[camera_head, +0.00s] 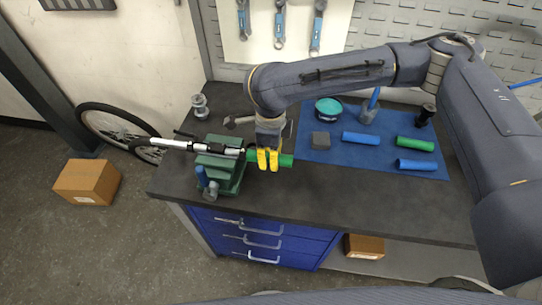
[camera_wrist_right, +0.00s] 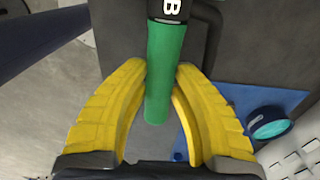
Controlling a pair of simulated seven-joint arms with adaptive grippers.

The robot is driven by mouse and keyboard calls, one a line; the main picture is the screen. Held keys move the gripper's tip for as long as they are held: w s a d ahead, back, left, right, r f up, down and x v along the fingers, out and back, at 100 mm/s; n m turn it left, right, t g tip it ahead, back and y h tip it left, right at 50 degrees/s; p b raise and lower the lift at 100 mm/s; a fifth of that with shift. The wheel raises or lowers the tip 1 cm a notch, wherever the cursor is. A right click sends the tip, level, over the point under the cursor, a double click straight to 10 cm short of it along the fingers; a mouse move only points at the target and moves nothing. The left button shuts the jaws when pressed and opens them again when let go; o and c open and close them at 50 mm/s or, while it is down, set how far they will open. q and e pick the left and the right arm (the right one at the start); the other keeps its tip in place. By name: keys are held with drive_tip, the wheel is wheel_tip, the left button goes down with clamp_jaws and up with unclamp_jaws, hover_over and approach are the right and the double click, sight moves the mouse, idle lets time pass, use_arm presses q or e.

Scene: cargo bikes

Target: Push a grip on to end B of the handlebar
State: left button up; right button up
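The handlebar (camera_head: 185,146) is clamped in the green vise (camera_head: 226,178) at the bench's left side. Its dark end marked B (camera_wrist_right: 170,8) shows at the top of the right wrist view. A green grip (camera_wrist_right: 164,75) lies in line with that end and meets it, and its other end is free. How far the bar reaches inside is hidden. The green grip also shows in the head view (camera_head: 287,160). My right gripper (camera_wrist_right: 164,68) has its yellow fingertips on both sides of the grip, seemingly touching it. My left gripper is out of view.
The bench front (camera_head: 330,205) is clear.

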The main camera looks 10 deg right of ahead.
drive_tip(key=o, duration=0.5)
drive_tip(key=shift+c, duration=0.2)
